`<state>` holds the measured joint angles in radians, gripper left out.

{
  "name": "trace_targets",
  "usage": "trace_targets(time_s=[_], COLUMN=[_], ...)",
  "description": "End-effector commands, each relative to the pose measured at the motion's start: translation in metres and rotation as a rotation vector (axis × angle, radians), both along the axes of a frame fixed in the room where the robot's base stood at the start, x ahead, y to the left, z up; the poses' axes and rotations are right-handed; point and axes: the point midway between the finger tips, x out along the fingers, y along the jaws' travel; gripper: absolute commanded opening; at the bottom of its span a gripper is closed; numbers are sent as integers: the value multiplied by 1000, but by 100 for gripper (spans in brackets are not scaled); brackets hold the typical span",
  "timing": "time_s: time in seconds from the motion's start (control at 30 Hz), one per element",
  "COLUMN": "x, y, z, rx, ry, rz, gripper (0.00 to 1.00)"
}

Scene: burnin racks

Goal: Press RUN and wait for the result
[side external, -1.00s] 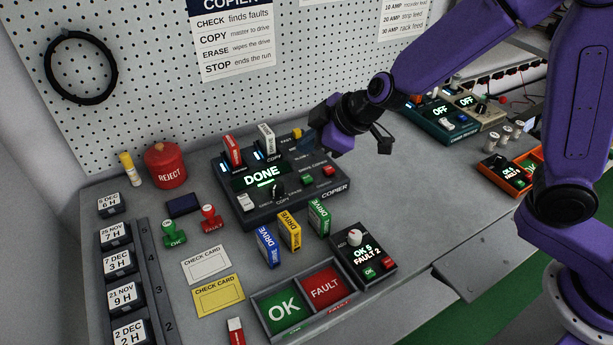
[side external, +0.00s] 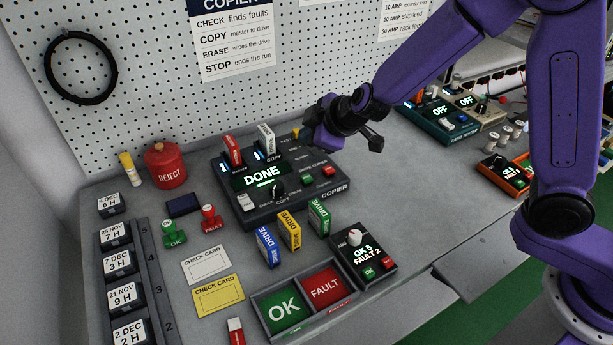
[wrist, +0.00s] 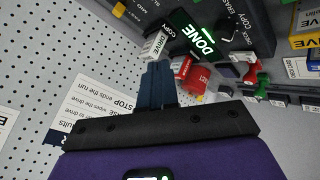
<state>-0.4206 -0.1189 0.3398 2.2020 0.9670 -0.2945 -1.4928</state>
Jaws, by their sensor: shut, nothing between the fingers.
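The dark copier (side external: 240,219) stands on the bench, and its screen (side external: 262,176) reads DONE above a green bar. A green button (side external: 307,179) and a red button (side external: 328,171) sit at its right; their labels are too small to read, so I cannot tell which is RUN. A red drive (side external: 233,151) and a white drive (side external: 267,141) stand upright in its slots. My gripper (side external: 318,136) is raised near its back right corner, apart from the buttons. In the wrist view, my shut, empty fingers (wrist: 157,75) show near the white drive.
Blue, yellow and green drives (side external: 290,229) stand in front of the copier. The OK/FAULT tray (side external: 262,318) and counter box (side external: 372,268) are nearer the front. A red REJECT pot (side external: 165,167) stands left. The pegboard (side external: 150,60) rises behind.

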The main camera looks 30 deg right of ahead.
Motion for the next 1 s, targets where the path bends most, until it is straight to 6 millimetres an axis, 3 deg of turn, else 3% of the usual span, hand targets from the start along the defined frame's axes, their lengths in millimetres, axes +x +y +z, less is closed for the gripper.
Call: trace_targets(time_s=[0.6,1.0], x=[0,0], y=[0,0], z=[-70,-83], rx=[-2,2], ry=[2,0], rz=[0,1], gripper=[0,0])
